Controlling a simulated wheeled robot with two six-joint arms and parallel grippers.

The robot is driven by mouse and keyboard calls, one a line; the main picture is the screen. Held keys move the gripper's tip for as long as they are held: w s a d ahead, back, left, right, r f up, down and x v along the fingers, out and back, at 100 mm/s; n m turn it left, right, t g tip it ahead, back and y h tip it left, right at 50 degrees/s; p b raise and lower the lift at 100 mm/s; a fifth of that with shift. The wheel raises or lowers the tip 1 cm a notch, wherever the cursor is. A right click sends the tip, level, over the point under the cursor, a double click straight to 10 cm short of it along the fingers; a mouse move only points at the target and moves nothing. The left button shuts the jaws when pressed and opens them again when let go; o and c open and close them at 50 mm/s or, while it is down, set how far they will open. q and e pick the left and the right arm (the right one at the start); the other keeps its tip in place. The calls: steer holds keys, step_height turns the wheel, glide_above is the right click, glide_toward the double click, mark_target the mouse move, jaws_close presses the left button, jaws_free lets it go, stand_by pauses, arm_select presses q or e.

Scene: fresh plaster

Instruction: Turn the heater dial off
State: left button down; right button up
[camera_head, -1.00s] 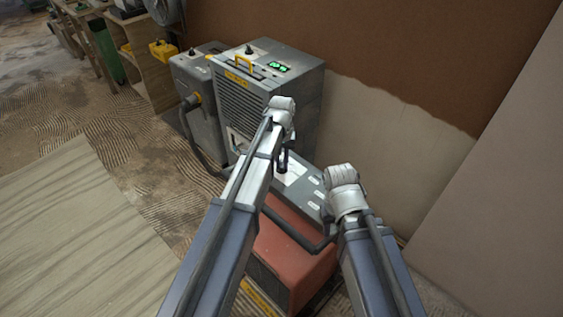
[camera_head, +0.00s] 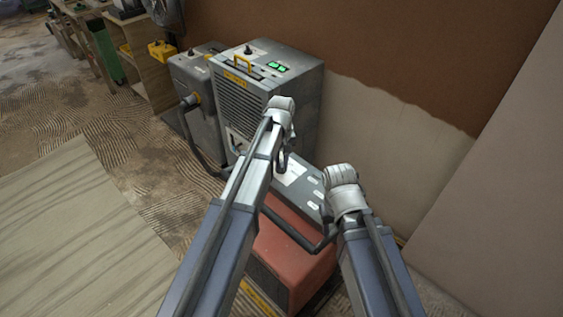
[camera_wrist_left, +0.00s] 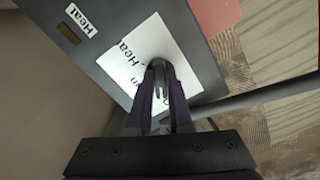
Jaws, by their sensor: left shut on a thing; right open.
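The heater (camera_head: 293,250) is a red box with a grey top panel (camera_head: 313,197) bearing white labels, low in the head view. In the left wrist view its dark panel carries a white label plate (camera_wrist_left: 143,55) with partly hidden "Heat" lettering. My left gripper (camera_head: 282,163) is at this panel. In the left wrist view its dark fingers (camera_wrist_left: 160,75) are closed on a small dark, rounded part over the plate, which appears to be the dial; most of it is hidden. My right gripper (camera_head: 341,182) is right of the panel, apart from it, open; its fingers are hidden.
A tall grey machine (camera_head: 262,95) with a lit green display stands behind the heater, with a second grey unit (camera_head: 200,105) and hose beside it. Walls (camera_head: 405,140) close off the back and right. A pale board (camera_head: 75,240) lies on the floor at left.

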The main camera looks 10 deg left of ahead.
mark_target(282, 164)
arm_select(q)
steer(key=c, duration=0.8)
jaws_free()
steer(key=shift+r, duration=0.1)
step_height(282, 164, up, 8)
steer(key=p, duration=0.8)
steer(key=shift+f, duration=0.2)
steer(key=s+d+m, duration=0.2)
steer(key=s+m, duration=0.1)
steer(key=s, duration=0.4)
steer(key=s+d+m, duration=0.3)
steer(key=s, duration=0.5)
steer(key=s+d+r+m+y+p, duration=0.1)
steer(key=s+d+m, duration=0.1)
steer(key=s, duration=0.6)
steer(key=shift+s+d+r+m, duration=0.1)
steer(key=shift+s+d+m, duration=0.1)
steer(key=shift+m, duration=0.4)
